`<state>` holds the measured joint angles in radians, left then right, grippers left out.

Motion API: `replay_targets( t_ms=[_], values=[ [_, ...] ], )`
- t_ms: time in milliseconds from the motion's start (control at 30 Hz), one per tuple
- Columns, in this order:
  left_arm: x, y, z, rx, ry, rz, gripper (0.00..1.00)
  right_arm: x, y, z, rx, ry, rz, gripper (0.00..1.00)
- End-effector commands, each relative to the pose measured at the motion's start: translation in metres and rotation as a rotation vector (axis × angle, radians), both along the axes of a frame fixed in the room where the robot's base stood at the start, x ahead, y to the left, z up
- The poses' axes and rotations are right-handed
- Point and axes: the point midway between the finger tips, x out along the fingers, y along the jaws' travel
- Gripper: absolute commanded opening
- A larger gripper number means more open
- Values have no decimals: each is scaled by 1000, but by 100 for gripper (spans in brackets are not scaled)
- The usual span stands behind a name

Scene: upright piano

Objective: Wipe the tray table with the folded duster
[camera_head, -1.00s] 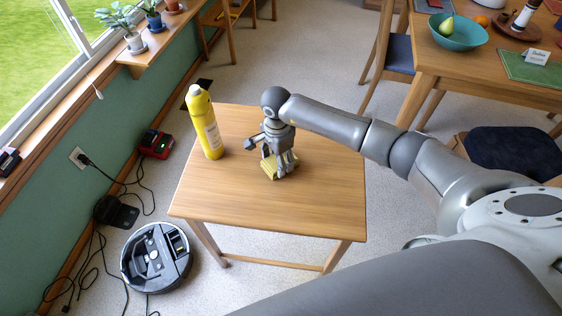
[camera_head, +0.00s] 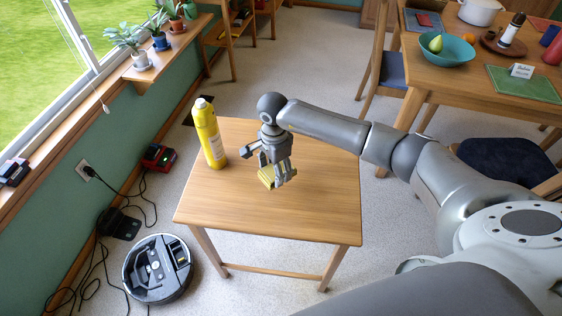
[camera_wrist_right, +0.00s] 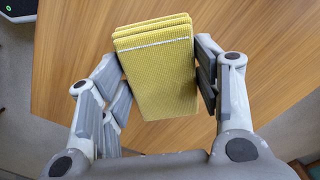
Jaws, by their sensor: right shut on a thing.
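The folded duster (camera_head: 268,177) is yellow, several layers thick, with a white line of stitching visible in the right wrist view (camera_wrist_right: 158,75). My right gripper (camera_head: 278,170) is over the middle of the tabletop, shut on the duster, with a finger set on each side of it. I cannot tell whether the duster touches the wood or hangs just above it. A yellow spray can (camera_head: 210,138) stands upright on the table's left side. My left gripper is not in view.
A robot vacuum (camera_head: 158,268), cables and a red charger (camera_head: 160,157) lie left of the table. Potted plants (camera_head: 131,45) stand on the window ledge. A dining table (camera_head: 430,75) with a teal bowl (camera_head: 446,50) and chairs is at the upper right.

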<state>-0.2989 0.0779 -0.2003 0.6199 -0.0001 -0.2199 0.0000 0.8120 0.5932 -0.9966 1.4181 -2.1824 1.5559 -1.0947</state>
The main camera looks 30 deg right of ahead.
Motion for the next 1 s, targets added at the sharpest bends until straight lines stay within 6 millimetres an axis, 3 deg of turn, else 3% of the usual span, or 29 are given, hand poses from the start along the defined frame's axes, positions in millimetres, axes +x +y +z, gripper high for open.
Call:
replay_targets(
  t_ms=[300, 1000],
  values=[
    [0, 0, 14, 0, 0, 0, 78, 3, -5, 26, 0, -2, -7, 36],
    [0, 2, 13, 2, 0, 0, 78, 3, -4, 26, 0, -1, -6, 36]
  ],
)
